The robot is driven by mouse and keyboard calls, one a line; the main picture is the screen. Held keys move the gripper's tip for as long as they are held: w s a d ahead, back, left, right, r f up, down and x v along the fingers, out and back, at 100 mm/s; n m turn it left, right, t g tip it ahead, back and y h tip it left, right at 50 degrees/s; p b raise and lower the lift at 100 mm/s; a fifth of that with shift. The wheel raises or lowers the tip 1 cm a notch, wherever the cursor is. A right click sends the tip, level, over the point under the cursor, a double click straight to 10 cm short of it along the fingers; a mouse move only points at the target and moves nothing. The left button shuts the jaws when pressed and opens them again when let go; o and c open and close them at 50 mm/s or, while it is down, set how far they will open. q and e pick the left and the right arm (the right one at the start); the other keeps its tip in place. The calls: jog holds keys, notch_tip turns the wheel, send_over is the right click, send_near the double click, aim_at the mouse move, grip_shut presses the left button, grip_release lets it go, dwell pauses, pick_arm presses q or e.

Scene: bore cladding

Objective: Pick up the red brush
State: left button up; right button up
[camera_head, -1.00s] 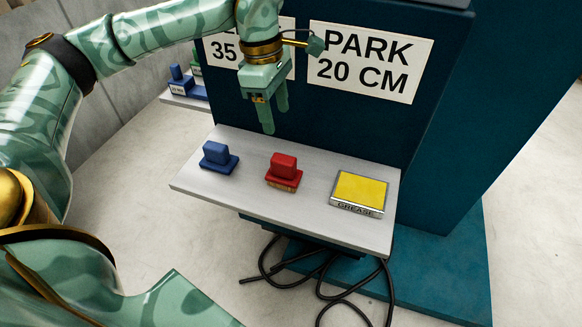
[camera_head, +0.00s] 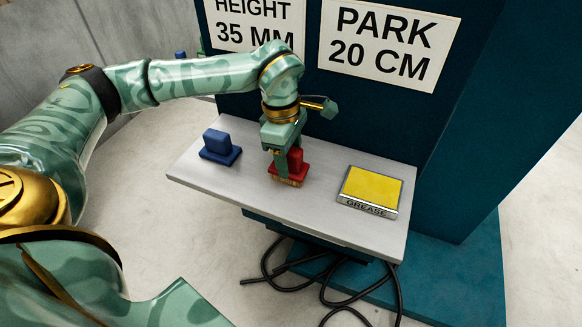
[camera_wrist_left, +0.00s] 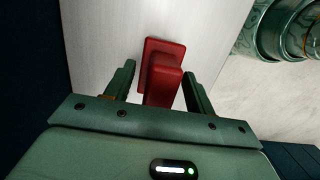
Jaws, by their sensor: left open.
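The red brush (camera_head: 295,162) stands upright on the light shelf, its tan bristles down, partly hidden behind a finger of my left gripper. My left gripper (camera_head: 283,165) points down at the brush, with its fingers at the brush's height. In the left wrist view, the red brush (camera_wrist_left: 163,75) lies between the two open fingers of the left gripper (camera_wrist_left: 158,85). A gap shows on both sides of the handle. My right gripper is not in view.
The shelf (camera_head: 250,190) also holds a blue brush (camera_head: 220,146) to the left and a yellow grease tin (camera_head: 372,188) to the right. A dark teal panel with signs (camera_head: 378,43) rises behind. Black cables (camera_head: 300,285) hang below the shelf.

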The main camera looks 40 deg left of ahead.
pick_arm(q)
jog(key=shift+f, duration=0.35)
jog(key=shift+r, duration=0.15)
jog(key=shift+c, duration=0.6)
jog(key=c, duration=0.6)
jog(key=shift+r, duration=0.1)
